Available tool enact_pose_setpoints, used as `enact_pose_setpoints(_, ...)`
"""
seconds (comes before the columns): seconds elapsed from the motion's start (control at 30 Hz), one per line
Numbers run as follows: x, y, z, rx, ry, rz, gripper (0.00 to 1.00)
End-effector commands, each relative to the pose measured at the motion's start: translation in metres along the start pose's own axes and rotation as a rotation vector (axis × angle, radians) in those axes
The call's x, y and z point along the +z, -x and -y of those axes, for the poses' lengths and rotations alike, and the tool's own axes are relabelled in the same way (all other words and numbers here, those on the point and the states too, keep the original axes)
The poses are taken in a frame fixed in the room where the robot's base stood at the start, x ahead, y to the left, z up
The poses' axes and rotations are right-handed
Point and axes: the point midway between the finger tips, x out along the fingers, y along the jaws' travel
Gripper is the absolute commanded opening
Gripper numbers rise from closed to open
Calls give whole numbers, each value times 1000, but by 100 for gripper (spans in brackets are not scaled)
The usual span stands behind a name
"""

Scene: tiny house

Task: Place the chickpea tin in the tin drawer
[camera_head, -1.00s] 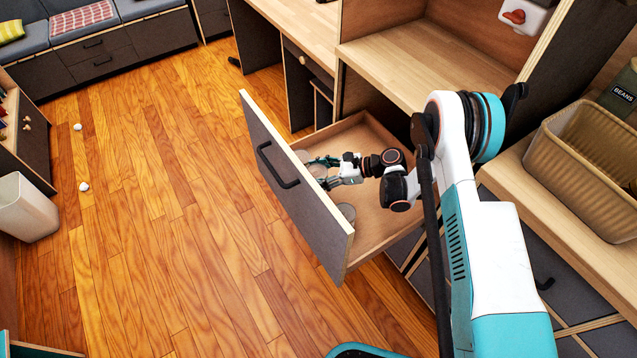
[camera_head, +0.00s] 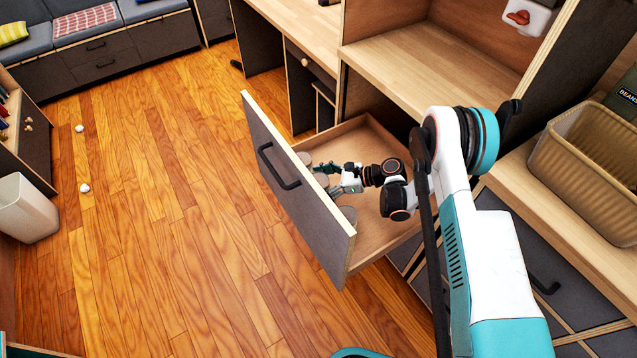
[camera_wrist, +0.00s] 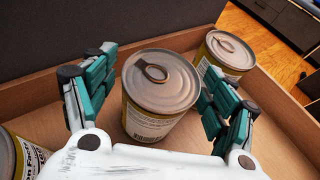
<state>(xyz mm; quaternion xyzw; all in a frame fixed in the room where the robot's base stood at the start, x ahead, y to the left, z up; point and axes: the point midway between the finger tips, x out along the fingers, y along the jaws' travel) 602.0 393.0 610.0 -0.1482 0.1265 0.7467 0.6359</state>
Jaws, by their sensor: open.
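The open drawer (camera_head: 372,235) has a wooden inside and a dark front panel. In the wrist view, a tin (camera_wrist: 160,82) with a ring-pull lid stands upright on the drawer floor. My gripper (camera_head: 338,178) is low inside the drawer, and its teal fingers (camera_wrist: 160,68) are open on either side of this tin. A second tin (camera_wrist: 232,50) stands behind it to the right, and a third (camera_wrist: 22,155) is partly cut off at the lower left. The labels are too partial to tell which is the chickpea tin.
The drawer front (camera_head: 290,190) stands close beyond my gripper. A wooden counter (camera_head: 430,70) and shelf overhang the drawer's back. A ribbed beige basket (camera_head: 590,160) sits on the right counter. The floor at left is mostly clear.

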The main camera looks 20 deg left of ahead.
Motion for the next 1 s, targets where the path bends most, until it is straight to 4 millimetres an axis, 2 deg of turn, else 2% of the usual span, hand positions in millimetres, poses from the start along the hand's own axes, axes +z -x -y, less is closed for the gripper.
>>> enact_pose_setpoints(0.17, 3, 4, 0, -1, 0, 0, 78)
enact_pose_setpoints(0.6, 4, 68, 0, -1, -1, 0, 78)
enact_pose_setpoints(0.77, 3, 76, 0, 0, 0, 0, 78)
enact_pose_setpoints(1.0, 2, 76, 0, 0, 0, 0, 78)
